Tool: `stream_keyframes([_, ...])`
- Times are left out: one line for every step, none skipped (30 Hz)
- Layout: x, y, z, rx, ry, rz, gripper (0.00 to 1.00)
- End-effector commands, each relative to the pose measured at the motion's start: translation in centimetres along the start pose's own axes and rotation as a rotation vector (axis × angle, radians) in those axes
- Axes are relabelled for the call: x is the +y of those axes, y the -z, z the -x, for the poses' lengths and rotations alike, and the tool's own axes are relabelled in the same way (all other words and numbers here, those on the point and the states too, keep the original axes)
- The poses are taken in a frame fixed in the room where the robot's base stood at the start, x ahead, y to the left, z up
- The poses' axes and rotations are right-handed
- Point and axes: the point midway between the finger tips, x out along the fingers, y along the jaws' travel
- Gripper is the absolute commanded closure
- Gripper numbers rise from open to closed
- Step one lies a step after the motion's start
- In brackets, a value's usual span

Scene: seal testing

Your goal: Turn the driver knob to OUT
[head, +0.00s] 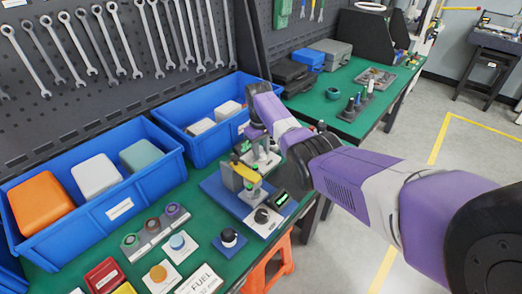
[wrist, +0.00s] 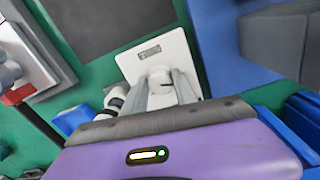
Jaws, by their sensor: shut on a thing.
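My gripper (wrist: 161,88) is shut on a pale round knob (wrist: 159,73), with one finger on each side of it. The knob sits on a white square plate (wrist: 134,65) with a small dark label (wrist: 150,52) whose lettering is too blurred to read. The fingers and my gripper body hide part of the knob and the plate's near side, so its setting cannot be told. In the head view my arm reaches down to the plate behind the test rig (head: 243,178), and the knob is hard to make out there.
Blue bins stand behind; the right one (head: 185,121) is close to my wrist. The rig's blue base (head: 222,197), a unit with a black knob (head: 263,215) and a small display, and a black-knobbed plate (head: 229,238) stand in front on the green bench. A tool board rises behind.

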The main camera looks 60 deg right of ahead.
Motion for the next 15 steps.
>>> stream_keyframes([0.04, 0.01, 0.12, 0.002, -0.001, 0.031, 1.0])
stream_keyframes([0.04, 0.01, 0.12, 0.003, -0.001, 0.049, 1.0])
stream_keyframes([0.05, 0.02, 0.12, 0.004, -0.001, 0.071, 1.0])
stream_keyframes([0.06, 0.03, 0.12, 0.005, -0.001, 0.088, 1.0])
stream_keyframes([0.06, 0.03, 0.12, 0.006, -0.002, 0.102, 1.0])
stream_keyframes([0.07, 0.04, 0.11, 0.007, -0.002, 0.121, 1.0])
stream_keyframes([0.07, 0.04, 0.11, 0.007, -0.002, 0.132, 1.0])
stream_keyframes([0.08, 0.04, 0.11, 0.008, -0.002, 0.144, 1.0])
stream_keyframes([0.08, 0.05, 0.1, 0.009, -0.002, 0.156, 1.0])
stream_keyframes([0.09, 0.05, 0.1, 0.009, -0.002, 0.165, 1.0])
stream_keyframes([0.09, 0.05, 0.1, 0.009, -0.002, 0.173, 1.0])
stream_keyframes([0.09, 0.05, 0.1, 0.01, -0.002, 0.181, 1.0])
stream_keyframes([0.1, 0.06, 0.1, 0.01, -0.002, 0.186, 1.0])
stream_keyframes([0.1, 0.06, 0.09, 0.011, -0.002, 0.191, 1.0])
stream_keyframes([0.1, 0.06, 0.09, 0.011, -0.002, 0.196, 1.0])
